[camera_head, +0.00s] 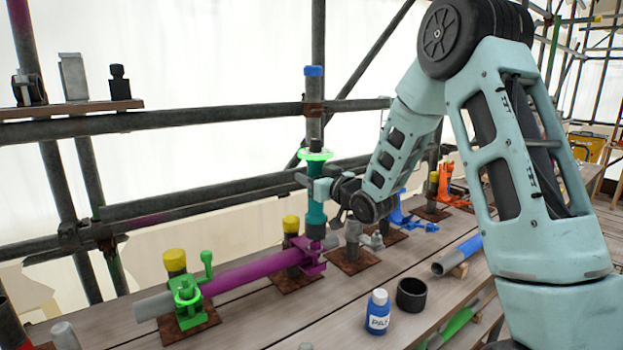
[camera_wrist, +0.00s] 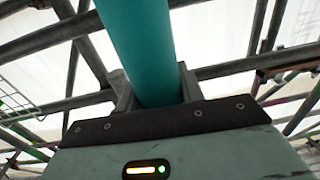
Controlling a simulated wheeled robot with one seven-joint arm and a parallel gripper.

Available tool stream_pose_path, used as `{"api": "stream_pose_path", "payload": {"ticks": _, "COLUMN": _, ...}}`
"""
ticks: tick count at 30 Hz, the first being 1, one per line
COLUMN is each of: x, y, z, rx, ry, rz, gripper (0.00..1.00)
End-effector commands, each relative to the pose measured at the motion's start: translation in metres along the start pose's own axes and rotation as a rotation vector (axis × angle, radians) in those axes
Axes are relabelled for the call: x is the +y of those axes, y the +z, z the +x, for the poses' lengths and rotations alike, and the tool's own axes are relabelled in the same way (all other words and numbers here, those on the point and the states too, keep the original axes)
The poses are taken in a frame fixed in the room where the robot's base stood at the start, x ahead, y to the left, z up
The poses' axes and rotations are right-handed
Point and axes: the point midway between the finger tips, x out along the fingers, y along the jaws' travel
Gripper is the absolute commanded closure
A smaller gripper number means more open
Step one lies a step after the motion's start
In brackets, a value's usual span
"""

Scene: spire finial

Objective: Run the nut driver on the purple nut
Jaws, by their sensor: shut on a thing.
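My gripper (camera_head: 318,190) is shut on the teal body of the nut driver (camera_head: 316,213). The driver is upright, with a bright green ring near its top and a dark lower end. In the wrist view, the teal nut driver (camera_wrist: 138,45) rises between the two grey jaws of my gripper (camera_wrist: 150,88). The dark lower end is right above or on the purple clamp (camera_head: 308,262) at the right end of the purple tube (camera_head: 245,275). The purple nut itself is not visible; the driver's end seems to cover it. I cannot tell whether they touch.
A green clamp (camera_head: 187,303) with a yellow-capped post (camera_head: 175,262) is to the left. A blue-white bottle (camera_head: 378,312) and a black cup (camera_head: 411,294) stand on the planks. Blue (camera_head: 410,218) and orange (camera_head: 447,187) clamps are behind to the right. Scaffold tubes run close behind the driver.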

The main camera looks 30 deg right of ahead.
Motion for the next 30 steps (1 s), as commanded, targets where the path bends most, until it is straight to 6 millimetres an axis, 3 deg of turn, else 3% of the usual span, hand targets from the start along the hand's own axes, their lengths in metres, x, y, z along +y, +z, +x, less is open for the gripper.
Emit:
{"api": "stream_pose_path", "payload": {"ticks": 15, "x": 0.0, "y": 0.034, "z": 0.001, "rx": 0.006, "ry": 0.0, "rz": -0.001, "gripper": 0.92}}
{"api": "stream_pose_path", "payload": {"ticks": 30, "x": 0.0, "y": 0.037, "z": 0.0, "rx": 0.006, "ry": 0.0, "rz": -0.001, "gripper": 0.92}}
